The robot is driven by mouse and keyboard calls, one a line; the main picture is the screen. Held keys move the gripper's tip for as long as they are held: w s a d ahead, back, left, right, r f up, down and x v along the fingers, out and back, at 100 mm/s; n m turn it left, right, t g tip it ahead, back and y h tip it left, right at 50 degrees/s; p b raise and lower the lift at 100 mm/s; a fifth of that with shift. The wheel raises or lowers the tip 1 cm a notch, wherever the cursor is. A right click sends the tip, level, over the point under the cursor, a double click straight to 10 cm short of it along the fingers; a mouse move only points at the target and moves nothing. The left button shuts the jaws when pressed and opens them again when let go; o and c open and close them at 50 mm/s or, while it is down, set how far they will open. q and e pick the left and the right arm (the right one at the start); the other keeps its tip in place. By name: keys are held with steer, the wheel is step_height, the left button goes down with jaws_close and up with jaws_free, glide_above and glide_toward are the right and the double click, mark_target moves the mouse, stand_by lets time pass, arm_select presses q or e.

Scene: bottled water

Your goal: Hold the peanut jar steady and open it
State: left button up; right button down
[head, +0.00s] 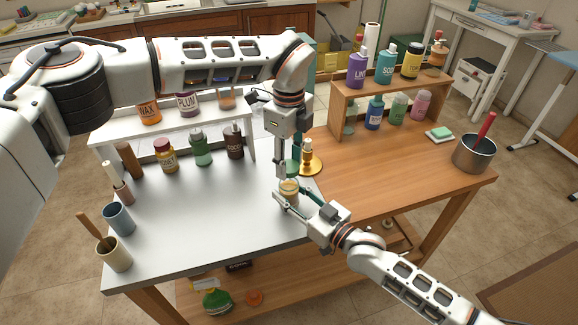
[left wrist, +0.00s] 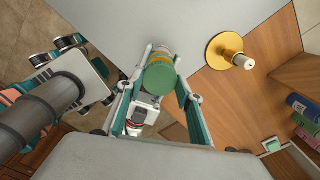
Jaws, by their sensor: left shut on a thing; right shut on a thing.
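The peanut jar (head: 289,187), small with an amber body, stands near the front edge of the white tabletop. My right gripper (head: 290,195) is shut around the jar's body from the front right. My left gripper (head: 288,175) comes from above, pointing down over the jar's top. In the left wrist view, a round green lid (left wrist: 160,80) sits between the left fingers, with part of the amber jar (left wrist: 160,52) behind it. The left gripper is shut on the lid. I cannot tell whether the lid still touches the jar.
Several bottles stand at the left by a white shelf (head: 150,140). Cups (head: 118,218) stand at the left front. A wooden shelf (head: 336,125) and a pot (head: 474,155) are at right. The wooden top between is clear.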

arm_select(q)
step_height(320, 180, up, 2)
steer(key=shift+r, duration=0.1)
arm_select(e)
steer(key=c, duration=1.3)
jaws_free()
steer(key=shift+d, duration=0.1)
